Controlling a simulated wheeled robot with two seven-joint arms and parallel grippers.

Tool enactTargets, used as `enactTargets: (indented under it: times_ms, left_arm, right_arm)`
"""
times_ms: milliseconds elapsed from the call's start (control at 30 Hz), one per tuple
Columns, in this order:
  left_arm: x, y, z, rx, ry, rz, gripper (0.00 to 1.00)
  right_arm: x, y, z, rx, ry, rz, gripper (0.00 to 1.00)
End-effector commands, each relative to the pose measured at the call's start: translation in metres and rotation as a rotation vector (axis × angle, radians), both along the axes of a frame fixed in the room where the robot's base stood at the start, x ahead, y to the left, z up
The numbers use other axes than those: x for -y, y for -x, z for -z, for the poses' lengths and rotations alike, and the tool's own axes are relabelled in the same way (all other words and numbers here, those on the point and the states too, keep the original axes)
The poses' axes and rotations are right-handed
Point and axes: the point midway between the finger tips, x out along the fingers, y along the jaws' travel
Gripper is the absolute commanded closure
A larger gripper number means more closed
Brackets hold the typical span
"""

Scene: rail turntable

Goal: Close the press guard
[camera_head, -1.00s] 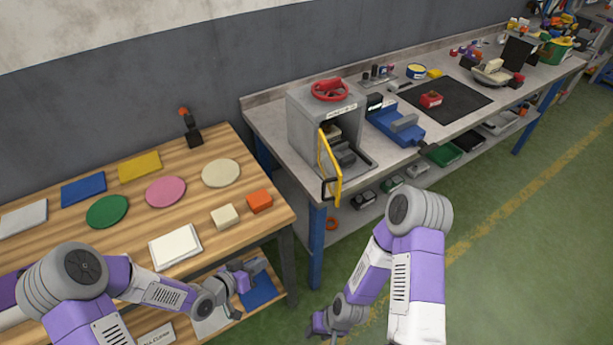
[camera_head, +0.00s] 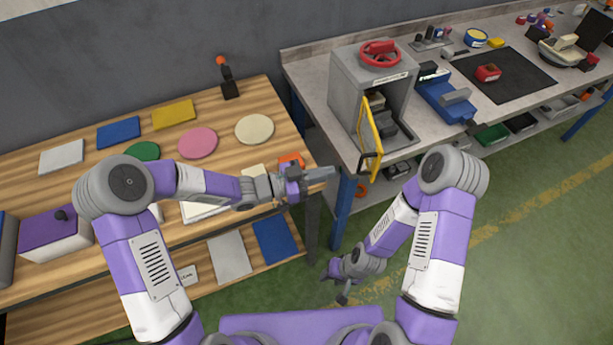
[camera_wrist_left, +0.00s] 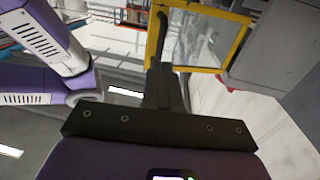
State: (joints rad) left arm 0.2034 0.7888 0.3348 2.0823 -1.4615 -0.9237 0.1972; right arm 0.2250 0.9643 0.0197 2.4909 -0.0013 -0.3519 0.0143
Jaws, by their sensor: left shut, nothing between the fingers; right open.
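The press (camera_head: 346,89) is a grey box with a red handwheel (camera_head: 380,54) on top, standing at the near left end of the grey workbench. Its guard (camera_head: 372,135), a yellow-framed clear panel with a dark handle, stands open, swung out toward the bench's front edge. The guard's yellow frame (camera_wrist_left: 238,40) also shows in the left wrist view, ahead of the fingers. My left gripper (camera_head: 325,174) is shut and empty, left of the guard's lower end and apart from it in the head view. My right gripper (camera_head: 342,287) is open and low, in front of the bench.
A wooden table (camera_head: 85,160) at left holds coloured plates, discs and blocks. A blue vise (camera_head: 445,98) stands right of the press. A blue bench leg (camera_head: 343,210) is below the guard. Green floor (camera_head: 530,240) is free at right.

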Motion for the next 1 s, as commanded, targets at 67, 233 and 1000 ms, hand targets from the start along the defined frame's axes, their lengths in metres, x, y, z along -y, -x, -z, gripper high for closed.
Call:
enactTargets:
  times_ms: [67,233,1000]
  left_arm:
    - [0.018,-0.003,0.001,0.001,0.002,0.005,1.00]
    - [0.043,-0.010,0.001,0.000,0.000,0.002,1.00]
    - [0.069,-0.015,0.003,0.001,0.000,-0.004,1.00]
  right_arm:
    - [0.000,0.000,0.002,0.000,0.000,0.000,0.57]
    - [0.000,0.000,0.004,0.000,0.000,0.000,0.57]
    - [0.000,0.000,0.010,0.000,0.000,0.000,0.57]
